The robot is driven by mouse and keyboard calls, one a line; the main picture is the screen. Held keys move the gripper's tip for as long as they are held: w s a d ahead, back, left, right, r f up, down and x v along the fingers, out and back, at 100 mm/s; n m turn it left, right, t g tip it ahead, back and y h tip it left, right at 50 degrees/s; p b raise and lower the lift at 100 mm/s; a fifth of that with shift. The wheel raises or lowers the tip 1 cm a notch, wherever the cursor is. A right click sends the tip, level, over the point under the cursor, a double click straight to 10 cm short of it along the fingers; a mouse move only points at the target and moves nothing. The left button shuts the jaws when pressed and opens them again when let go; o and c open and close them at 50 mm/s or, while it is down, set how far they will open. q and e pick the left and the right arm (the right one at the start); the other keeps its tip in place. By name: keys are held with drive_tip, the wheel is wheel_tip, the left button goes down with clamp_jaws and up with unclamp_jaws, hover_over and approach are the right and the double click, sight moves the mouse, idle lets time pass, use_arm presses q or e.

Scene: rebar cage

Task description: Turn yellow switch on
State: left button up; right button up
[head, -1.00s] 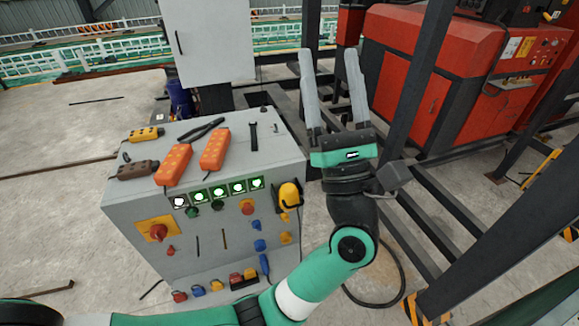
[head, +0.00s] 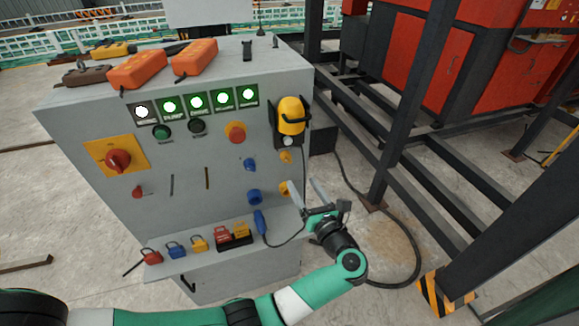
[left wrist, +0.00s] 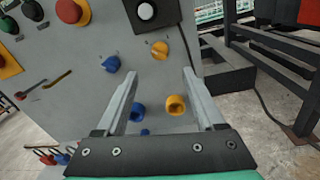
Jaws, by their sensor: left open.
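The yellow switch (head: 285,157) is a small knob on the right side of the grey cabinet's front face, below the yellow lamp-like dome. In the left wrist view the yellow switch (left wrist: 160,49) lies just beyond the fingertips and between their lines. My left gripper (head: 306,184) is open and empty, low and to the right of the switch in the head view. Its two fingers (left wrist: 160,74) point at the panel, apart from the switch. A yellow socket (left wrist: 176,105) shows between the fingers, below the switch. My right gripper is not in view.
A blue knob (head: 249,164) sits left of the switch, a blue socket (head: 254,196) below it. A ledge with padlocks (head: 201,243) and a blue-handled item (head: 260,222) juts out below. Dark steel beams (head: 400,110) stand to the right. A cable (head: 417,245) lies on the floor.

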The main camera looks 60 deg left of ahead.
sight(289, 161)
use_arm(q)
drive_tip(key=a, duration=0.3)
drive_tip(key=a+b, duration=0.1)
drive_tip(key=a, duration=0.6)
drive_tip(key=shift+w+a+b, duration=0.25)
drive_tip(key=shift+w+b, duration=0.1)
drive_tip(key=shift+w, duration=0.05)
clamp_jaws()
